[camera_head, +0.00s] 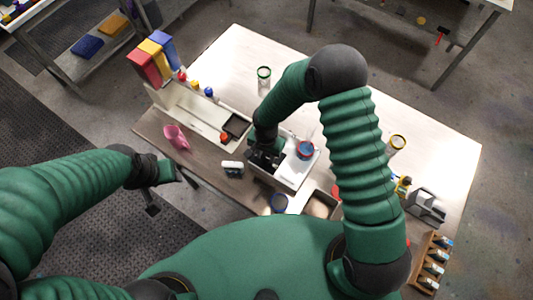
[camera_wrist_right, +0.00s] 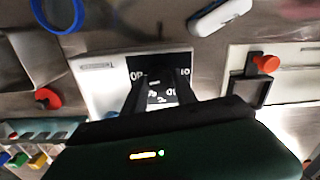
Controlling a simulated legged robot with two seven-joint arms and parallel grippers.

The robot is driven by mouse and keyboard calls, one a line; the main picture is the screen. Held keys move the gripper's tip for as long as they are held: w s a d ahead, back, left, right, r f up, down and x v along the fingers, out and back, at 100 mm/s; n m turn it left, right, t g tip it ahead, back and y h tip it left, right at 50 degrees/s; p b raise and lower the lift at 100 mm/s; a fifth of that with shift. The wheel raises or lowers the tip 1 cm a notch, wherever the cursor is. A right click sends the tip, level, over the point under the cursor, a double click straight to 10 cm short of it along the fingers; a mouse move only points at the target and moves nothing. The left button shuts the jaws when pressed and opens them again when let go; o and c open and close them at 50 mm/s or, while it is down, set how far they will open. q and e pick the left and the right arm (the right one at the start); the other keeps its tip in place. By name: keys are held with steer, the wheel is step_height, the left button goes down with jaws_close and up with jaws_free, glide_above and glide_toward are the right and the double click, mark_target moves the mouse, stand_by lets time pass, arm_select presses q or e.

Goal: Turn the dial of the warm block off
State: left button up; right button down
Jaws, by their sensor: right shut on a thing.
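The warm block (camera_head: 289,183) is a white box near the front middle of the table. In the right wrist view its white face (camera_wrist_right: 108,78) carries a dark panel (camera_wrist_right: 170,62) with white marks. My right gripper (camera_head: 262,157) is at that face, and its fingers (camera_wrist_right: 160,92) are closed in front of the panel, shut on the dial. The dial itself is mostly hidden between the fingers, so its setting cannot be read. My left gripper (camera_head: 168,188) hangs off the table's front left, empty, with its fingers apart.
A black tray (camera_head: 236,126) lies behind. The table's far part is mostly clear.

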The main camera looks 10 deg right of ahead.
mark_target(265, 158)
stand_by(0.8)
steer(key=c, duration=1.2)
jaws_free()
steer(key=shift+s, duration=0.1)
steer(key=shift+c, duration=0.2)
steer(key=shift+o, duration=1.2)
steer(key=shift+a, duration=0.1)
steer(key=shift+r, duration=0.15)
steer(key=shift+r, duration=0.4)
step_height(265, 158, up, 16)
steer(key=b, duration=0.3)
